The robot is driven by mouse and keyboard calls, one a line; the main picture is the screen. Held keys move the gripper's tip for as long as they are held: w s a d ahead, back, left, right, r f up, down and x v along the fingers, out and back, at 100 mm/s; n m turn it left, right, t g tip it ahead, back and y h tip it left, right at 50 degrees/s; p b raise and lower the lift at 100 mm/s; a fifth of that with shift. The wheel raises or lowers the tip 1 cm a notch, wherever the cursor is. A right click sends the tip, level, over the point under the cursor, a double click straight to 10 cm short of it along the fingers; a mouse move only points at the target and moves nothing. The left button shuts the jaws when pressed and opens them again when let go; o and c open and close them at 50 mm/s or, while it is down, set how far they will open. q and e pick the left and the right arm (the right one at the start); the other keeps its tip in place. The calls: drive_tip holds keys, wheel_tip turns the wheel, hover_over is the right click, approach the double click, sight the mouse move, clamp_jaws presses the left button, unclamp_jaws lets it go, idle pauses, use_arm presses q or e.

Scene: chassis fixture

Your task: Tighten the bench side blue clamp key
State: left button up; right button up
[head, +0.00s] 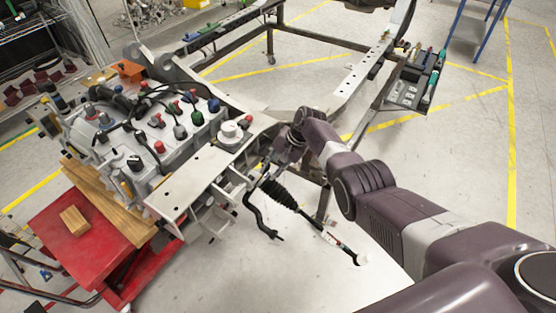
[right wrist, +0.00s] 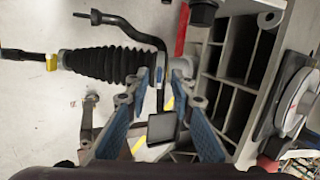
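Several small keys with red, blue and green tops stand on the grey engine block (head: 150,180) in the head view. I cannot tell which one is the bench side key. My right gripper (head: 284,152) is right of the block, over the chassis frame, apart from these keys. In the right wrist view its blue fingers (right wrist: 162,82) are spread, with a dark bar and square plate seen between them. No blue key shows there. My left gripper is not in view.
A black ribbed boot and rod (head: 285,197) hang below my right gripper. A grey chassis bracket (right wrist: 235,75) with open pockets is close right of the fingers. A red bench (head: 65,235) stands left, and a tool tray (head: 412,90) sits at the back right.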

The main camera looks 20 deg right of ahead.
drive_tip(key=v, duration=1.1)
drive_tip(key=shift+d+r, duration=0.15)
drive_tip(key=shift+r, duration=0.15)
